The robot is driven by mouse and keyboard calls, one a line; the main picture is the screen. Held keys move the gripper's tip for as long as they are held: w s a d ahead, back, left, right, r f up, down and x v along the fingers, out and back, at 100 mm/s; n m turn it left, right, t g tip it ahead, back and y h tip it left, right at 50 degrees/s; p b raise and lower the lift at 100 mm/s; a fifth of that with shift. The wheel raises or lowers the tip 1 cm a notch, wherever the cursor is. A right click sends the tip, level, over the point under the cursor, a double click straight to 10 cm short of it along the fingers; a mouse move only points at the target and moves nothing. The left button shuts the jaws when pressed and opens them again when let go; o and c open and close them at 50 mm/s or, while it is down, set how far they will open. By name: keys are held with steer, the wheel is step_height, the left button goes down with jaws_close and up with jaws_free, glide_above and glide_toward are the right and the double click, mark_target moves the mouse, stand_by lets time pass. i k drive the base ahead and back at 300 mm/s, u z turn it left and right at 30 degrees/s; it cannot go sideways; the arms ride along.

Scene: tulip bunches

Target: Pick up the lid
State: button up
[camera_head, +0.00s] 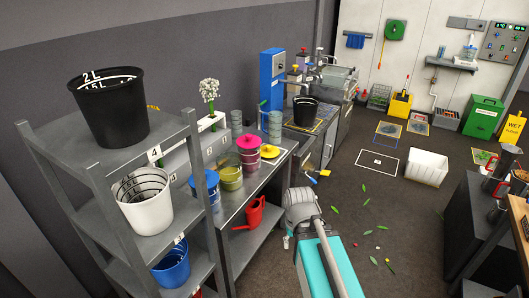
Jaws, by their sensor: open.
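Several lids show on the bench at left centre. A yellow lid (270,152) with a knob lies right of the pots. A pink lid (248,142) tops one pot, and a blue lid (204,178) tops a blue pot (207,196). A yellow-green pot (231,179) stands between these and looks open. Which lid is meant, I cannot tell. My teal and grey arm is at lower centre, right of the bench and apart from the lids. I cannot make out my gripper's fingers.
A grey shelf rack (190,150) at left carries a black bucket (108,105) and a white bucket (144,200). A red watering can (250,214) sits on the bench's lower shelf. White flowers (209,90) stand behind the pots.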

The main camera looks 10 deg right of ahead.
mark_target(268, 151)
steer(key=i, duration=1.45)
steer(key=z, duration=0.1)
